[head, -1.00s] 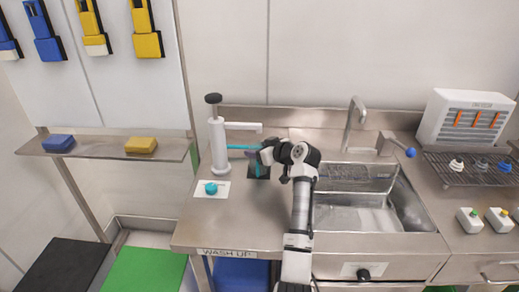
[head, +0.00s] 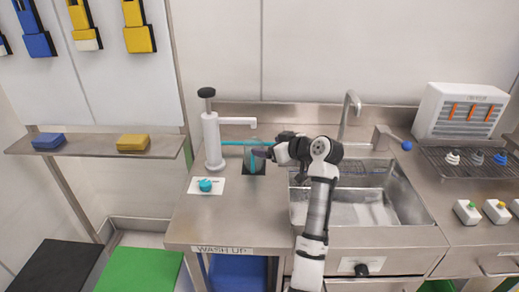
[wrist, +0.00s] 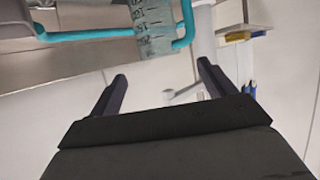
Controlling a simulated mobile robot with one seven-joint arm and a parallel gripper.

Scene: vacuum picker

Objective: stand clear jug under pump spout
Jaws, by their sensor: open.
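The clear jug (head: 254,158) with teal trim stands on the dark pad (head: 247,172), below the end of the white pump's (head: 212,145) spout (head: 240,121). It looks upright; part of it is hidden by my gripper. In the wrist view, the jug's (wrist: 152,25) marked clear wall and teal handle show beyond the fingertips. My gripper (head: 268,151) is at the jug's right side. In the wrist view my gripper (wrist: 160,75) is open, with nothing held between its two dark fingers.
A teal knob-like piece (head: 205,185) lies on a white card left of the jug. The sink (head: 350,208) and its tap (head: 348,110) are to the right. A rack (head: 470,160) and white heater-like box (head: 460,112) stand farther right. Front counter is clear.

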